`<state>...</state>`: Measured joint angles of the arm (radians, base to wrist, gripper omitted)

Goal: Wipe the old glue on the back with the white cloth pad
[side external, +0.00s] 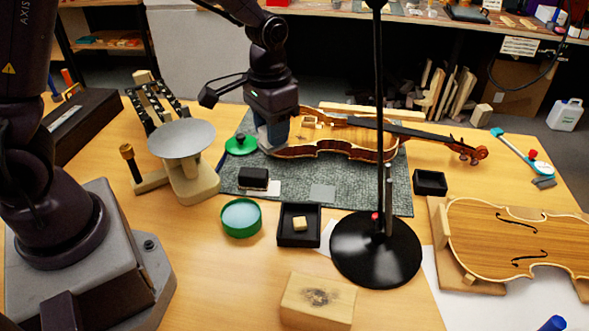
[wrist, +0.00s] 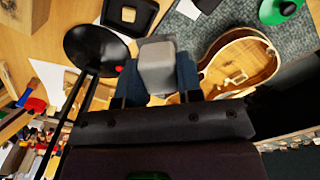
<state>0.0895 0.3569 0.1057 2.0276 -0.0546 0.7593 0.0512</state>
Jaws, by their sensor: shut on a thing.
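My gripper (side external: 272,138) is over the body end of the violin (side external: 345,150) on the grey mat. In the wrist view, its blue fingers (wrist: 160,80) are shut on a pale grey-white block-shaped pad (wrist: 157,62). I cannot tell whether the pad touches the wood. I cannot make out the old glue clearly.
A black stand with a round base (side external: 375,250) and tall pole rises in front of the violin. A violin top (side external: 510,235) lies at right.

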